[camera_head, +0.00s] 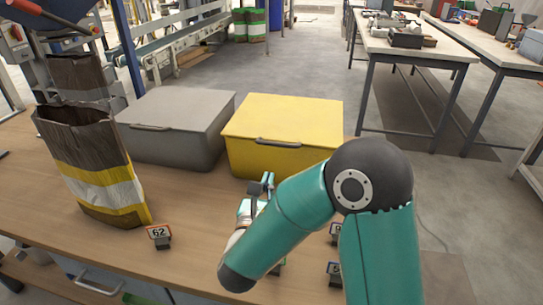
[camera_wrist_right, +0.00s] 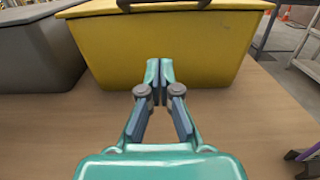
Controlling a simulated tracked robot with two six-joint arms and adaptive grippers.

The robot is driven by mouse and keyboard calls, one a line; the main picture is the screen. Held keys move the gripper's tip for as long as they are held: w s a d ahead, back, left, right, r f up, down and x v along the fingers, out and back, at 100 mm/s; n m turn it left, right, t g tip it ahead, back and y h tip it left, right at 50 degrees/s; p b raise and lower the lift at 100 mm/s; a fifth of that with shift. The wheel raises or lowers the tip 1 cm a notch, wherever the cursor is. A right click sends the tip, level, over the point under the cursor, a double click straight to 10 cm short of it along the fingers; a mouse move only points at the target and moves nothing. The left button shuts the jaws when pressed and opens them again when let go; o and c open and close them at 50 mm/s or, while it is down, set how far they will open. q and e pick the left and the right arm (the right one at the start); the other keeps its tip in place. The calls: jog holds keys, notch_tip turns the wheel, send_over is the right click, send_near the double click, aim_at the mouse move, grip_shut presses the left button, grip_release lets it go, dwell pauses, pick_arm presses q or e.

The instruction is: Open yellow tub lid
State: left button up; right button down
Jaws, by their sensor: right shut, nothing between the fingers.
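The yellow tub (camera_head: 285,160) stands on the wooden table with its yellow lid (camera_head: 290,115) down and closed. A dark handle (camera_head: 277,143) runs along the lid's front edge. My right gripper (camera_head: 267,180) is in front of the tub, below the handle, shut and empty. In the right wrist view its fingertips (camera_wrist_right: 161,95) meet in front of the tub's front wall (camera_wrist_right: 190,45), and the dark handle (camera_wrist_right: 160,4) is at the top edge. I cannot tell whether the fingertips touch the wall. My left gripper is not in view.
A grey tub (camera_head: 175,148) with a closed lid stands left of the yellow one. An open brown paper bag (camera_head: 95,165) stands at the table's left. A number tag 62 (camera_head: 160,235) and other tags stand near the front. The table (camera_head: 195,220) is bare between them.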

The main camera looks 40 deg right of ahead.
jog(key=w+d+r+p, duration=0.1)
jog(key=w+d+r, duration=0.1)
jog(key=d+r, duration=0.1)
jog(key=shift+w+d+r+p, duration=0.3)
jog(key=shift+w+r, duration=0.1)
jog(key=shift+r, duration=0.1)
jog(key=shift+a+r, duration=0.1)
jog(key=shift+r, duration=0.05)
